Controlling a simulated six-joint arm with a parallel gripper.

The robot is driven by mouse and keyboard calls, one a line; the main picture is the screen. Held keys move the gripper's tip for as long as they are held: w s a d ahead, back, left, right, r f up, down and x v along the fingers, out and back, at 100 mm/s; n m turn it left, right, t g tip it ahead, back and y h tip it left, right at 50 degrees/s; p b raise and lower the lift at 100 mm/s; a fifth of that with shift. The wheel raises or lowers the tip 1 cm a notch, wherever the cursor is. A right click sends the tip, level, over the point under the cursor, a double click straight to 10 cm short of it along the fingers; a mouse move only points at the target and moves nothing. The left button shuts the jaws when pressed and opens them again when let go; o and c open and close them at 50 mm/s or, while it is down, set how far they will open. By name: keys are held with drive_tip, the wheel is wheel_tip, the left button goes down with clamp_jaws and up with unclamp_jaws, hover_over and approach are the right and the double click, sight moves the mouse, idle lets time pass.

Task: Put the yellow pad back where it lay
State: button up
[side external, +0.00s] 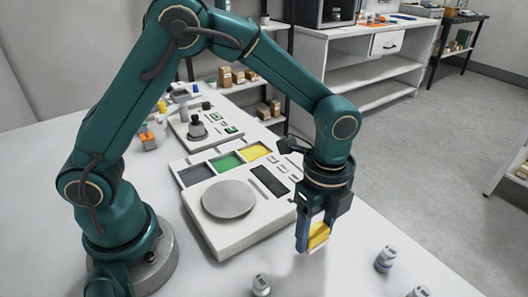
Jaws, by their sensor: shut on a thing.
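The yellow pad (319,235) is between the fingers of my gripper (312,241), which is shut on it. My gripper points down over the white table (335,273), to the right of the weighing scale. I cannot tell from this view how far the pad is above the table. The scale (218,238) has a round grey pan (228,199) with nothing on it. Behind the pan is a row of coloured compartments: dark grey (196,175), green (227,162) and yellow (257,151).
Small white-and-grey weights or jars stand on the table: one in front (261,284), one at right (385,259), one at the lower right edge (418,292). A second instrument (204,128) stands behind the scale. The table's right edge drops to open floor.

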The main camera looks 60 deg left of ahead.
sight(315, 229)
drive_tip(key=shift+f, duration=1.3)
drive_tip(key=shift+f, duration=0.15)
drive_tip(key=o, duration=1.4)
drive_tip(key=shift+o, duration=0.2)
wheel_tip(315, 229, up, 12)
drive_tip(key=shift+r, duration=0.15)
drive_tip(key=s+a+r+n+t, duration=0.3)
drive_tip(key=s+a+n+t, duration=0.2)
drive_tip(key=s+a+n, duration=0.6)
drive_tip(key=shift+s+a+r+n+t, duration=0.2)
drive_tip(key=shift+a+n+t, duration=0.1)
drive_tip(key=shift+n, duration=3.2)
